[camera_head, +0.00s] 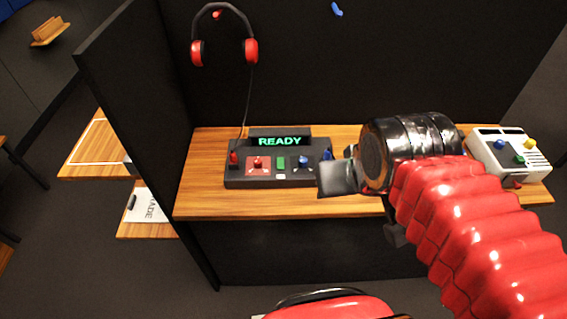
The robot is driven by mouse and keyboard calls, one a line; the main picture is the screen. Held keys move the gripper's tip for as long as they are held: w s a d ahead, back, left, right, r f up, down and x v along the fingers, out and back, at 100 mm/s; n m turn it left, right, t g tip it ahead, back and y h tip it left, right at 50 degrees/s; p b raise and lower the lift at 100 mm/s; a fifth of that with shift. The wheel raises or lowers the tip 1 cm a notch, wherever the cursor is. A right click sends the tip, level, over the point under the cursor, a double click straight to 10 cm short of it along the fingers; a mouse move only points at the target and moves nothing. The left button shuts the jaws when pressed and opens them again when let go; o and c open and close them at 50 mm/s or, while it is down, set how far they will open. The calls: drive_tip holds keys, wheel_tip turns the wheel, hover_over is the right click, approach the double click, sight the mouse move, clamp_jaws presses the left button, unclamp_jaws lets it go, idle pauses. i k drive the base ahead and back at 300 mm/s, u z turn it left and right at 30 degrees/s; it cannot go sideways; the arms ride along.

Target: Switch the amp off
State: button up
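A black control panel (240,181) with a lit green READY display (280,142) stands on the wooden desk. It carries a red knob or lever (233,158) at its left end, a red control (258,163), a green one (281,162) and blue ones (303,161). A white box (497,158) with blue, green and yellow knobs stands at the right. No label tells which unit is the amp. My gripper (338,178) is in front of the panel's right end and hides part of it. Its fingers overlap, so its opening is unclear, and contact cannot be judged.
Red and black headphones (223,38) hang on the dark back wall, their cable running down to the panel. A dark partition (140,100) bounds the desk (215,208) on the left. My red arm covers the desk's right front. The desk's front left strip is clear.

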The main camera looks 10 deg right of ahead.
sight(280, 161)
drive_tip(key=z, duration=0.05)
drive_tip(key=k, duration=0.9)
drive_tip(key=u, duration=0.9)
drive_tip(key=i, duration=1)
drive_tip(key=u, duration=0.05)
